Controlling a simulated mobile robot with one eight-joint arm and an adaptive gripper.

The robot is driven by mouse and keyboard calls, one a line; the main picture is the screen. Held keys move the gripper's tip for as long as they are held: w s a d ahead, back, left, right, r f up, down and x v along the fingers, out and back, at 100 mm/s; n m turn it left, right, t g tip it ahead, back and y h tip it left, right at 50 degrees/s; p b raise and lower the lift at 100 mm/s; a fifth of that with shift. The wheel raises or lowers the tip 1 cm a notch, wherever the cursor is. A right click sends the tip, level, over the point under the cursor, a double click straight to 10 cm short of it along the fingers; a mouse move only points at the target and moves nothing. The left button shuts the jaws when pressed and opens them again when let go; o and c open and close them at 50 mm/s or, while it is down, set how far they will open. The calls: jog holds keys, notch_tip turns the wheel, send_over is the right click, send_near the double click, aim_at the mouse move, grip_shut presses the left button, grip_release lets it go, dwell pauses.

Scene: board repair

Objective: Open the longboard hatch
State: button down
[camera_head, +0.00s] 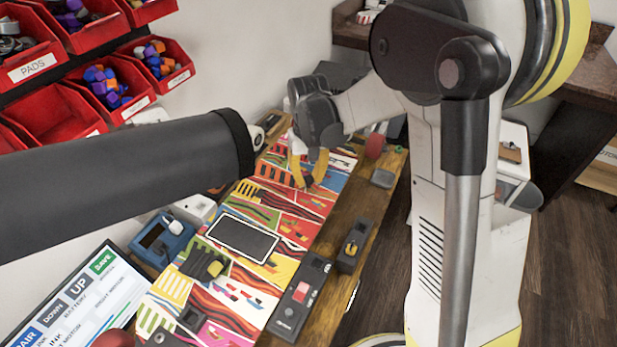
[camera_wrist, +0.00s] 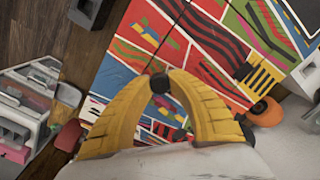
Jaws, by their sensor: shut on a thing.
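The longboard (camera_head: 320,198) is a long deck with a bright red, yellow, blue and white pattern, lying on a wooden bench. In the wrist view the deck (camera_wrist: 135,50) fills the upper middle, and a thin dark seam crosses it towards my fingertips. My gripper (camera_head: 305,184) is over the far part of the board, with its yellow fingers pointing down. In the wrist view my gripper (camera_wrist: 162,82) has its fingertips together on a small dark knob (camera_wrist: 160,84). The hatch's outline is not clear, and I cannot tell whether it is raised.
A dark rectangular panel (camera_head: 243,237) lies on the nearer deck. A control box with a red switch (camera_head: 299,293) and a smaller dark box (camera_head: 354,246) sit along the bench's right side. A blue device (camera_head: 163,238) is at left. Red parts bins (camera_head: 105,88) hang on the wall.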

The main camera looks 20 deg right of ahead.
jog(key=shift+r, duration=0.1)
jog(key=shift+w+a+r+g+h+p, duration=0.25)
jog(key=shift+r+g+h+p, duration=0.25)
jog(key=shift+r, duration=0.15)
jog(key=shift+w+a+r+g+h+p, duration=0.2)
jog(key=shift+r+g+h+p, duration=0.25)
jog(key=shift+r, duration=0.2)
jog(key=shift+w+a+r+g+h+p, duration=0.2)
jog(key=shift+w+a+r+g+h, duration=0.15)
jog(key=shift+r+g+h, duration=0.3)
jog(key=shift+w+a+r+g+h+p, duration=0.2)
jog(key=shift+w+a+r+g+h, duration=0.1)
jog(key=shift+r+g+h, duration=0.3)
jog(key=shift+r, duration=0.1)
jog(key=c, duration=1.2)
grip_release()
jog(key=shift+o, duration=0.2)
